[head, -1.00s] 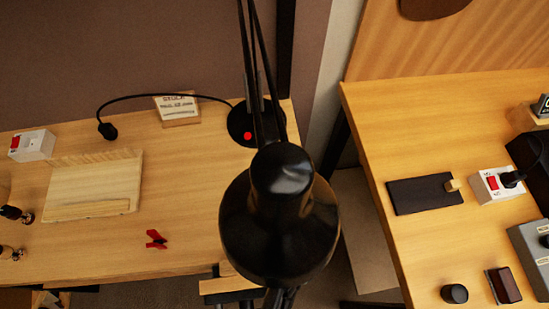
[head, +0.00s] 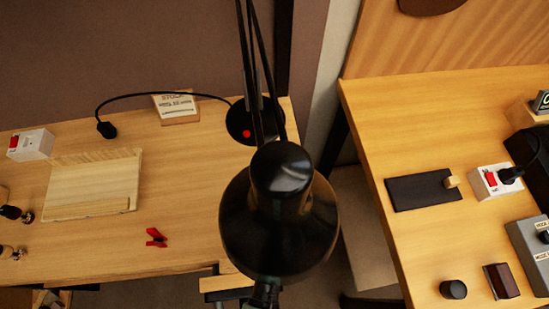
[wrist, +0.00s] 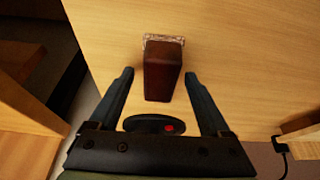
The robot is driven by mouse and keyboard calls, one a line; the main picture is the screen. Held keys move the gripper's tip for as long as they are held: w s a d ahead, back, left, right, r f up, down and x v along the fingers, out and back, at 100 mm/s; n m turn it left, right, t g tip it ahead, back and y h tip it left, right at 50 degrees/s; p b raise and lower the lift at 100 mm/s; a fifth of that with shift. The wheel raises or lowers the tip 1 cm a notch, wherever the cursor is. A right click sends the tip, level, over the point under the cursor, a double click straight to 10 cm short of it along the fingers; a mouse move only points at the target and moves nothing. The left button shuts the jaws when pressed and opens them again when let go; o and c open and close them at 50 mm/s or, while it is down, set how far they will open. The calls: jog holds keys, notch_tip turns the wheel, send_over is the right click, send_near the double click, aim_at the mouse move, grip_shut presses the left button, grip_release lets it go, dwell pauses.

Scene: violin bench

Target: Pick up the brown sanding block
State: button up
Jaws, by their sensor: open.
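In the wrist view a dark brown block (wrist: 163,75), with a pale speckled strip at its far end, rests on the light wood bench. I take it for the sanding block. My gripper (wrist: 158,76) is open, one finger on each side of the block in the picture, with a gap on both sides. I cannot tell how far the fingertips are above the bench. In the head view the black lamp head (head: 280,215) hides this block and my gripper.
The lamp's round base with a red button (wrist: 152,124) is close to the block. A red clip (head: 156,238) and a pale board (head: 92,182) lie on the left bench. Another dark brown block (head: 502,281) and a black cylinder (head: 453,289) are on the right bench (head: 370,130).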

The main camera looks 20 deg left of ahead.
grip_shut()
dwell(0.3)
jog(key=shift+r, duration=0.15)
jog(key=shift+r, duration=0.65)
jog(key=shift+v, duration=1.05)
jog(key=s+d+b, duration=0.2)
jog(key=s+d, duration=0.8)
jog(key=s, duration=0.3)
jog(key=shift+s+d+b, duration=0.25)
jog(key=shift+s+b, duration=0.05)
jog(key=shift+s, duration=0.05)
